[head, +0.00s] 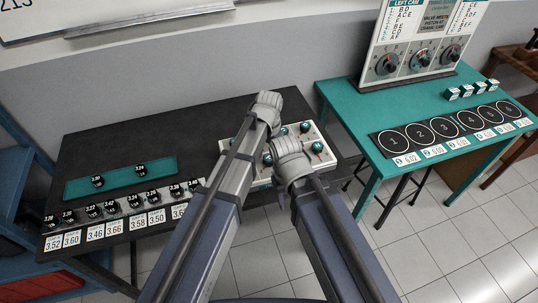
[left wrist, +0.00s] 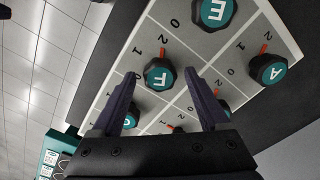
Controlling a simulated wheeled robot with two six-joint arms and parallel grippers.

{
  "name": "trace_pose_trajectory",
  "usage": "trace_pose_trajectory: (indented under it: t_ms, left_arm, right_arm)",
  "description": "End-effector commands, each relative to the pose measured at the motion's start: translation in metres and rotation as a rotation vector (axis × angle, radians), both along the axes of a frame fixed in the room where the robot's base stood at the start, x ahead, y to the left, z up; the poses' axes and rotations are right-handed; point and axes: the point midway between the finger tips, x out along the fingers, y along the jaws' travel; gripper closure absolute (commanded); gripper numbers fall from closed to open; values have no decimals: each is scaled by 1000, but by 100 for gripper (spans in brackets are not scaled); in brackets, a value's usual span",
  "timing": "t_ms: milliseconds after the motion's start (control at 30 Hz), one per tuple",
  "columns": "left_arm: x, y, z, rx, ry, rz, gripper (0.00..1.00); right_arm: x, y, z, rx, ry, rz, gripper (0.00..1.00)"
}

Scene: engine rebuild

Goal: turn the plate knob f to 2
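The white plate (head: 330,158) with several teal knobs lies on the black table, partly hidden behind my arms. In the left wrist view knob F (left wrist: 159,75) is a teal cap on a black base with an upside-down F.
Knob E (left wrist: 214,12) and knob A (left wrist: 268,70) sit close by on the plate, with other knobs partly behind the fingers. Labelled parts and a green mat (head: 122,180) lie at left on the black table. A teal table (head: 345,98) with a dial board (head: 420,45) stands right.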

Motion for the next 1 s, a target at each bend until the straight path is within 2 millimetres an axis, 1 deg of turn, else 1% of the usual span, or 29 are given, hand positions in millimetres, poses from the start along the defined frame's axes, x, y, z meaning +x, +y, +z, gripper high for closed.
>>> trace_pose_trajectory:
  t_ms: [267,467,567,900,1000]
  left_arm:
    - [0,0,0,0,0,0,19]
    - [0,0,9,0,0,0,19]
    - [0,0,18,0,0,0,19]
    - [0,0,64,0,0,0,19]
    - [0,0,74,0,0,0,19]
  right_arm:
    - [0,0,0,0,0,0,50]
    - [0,0,9,0,0,0,50]
    - [0,0,18,0,0,0,50]
    - [0,0,64,0,0,2,50]
    - [0,0,74,0,0,2,50]
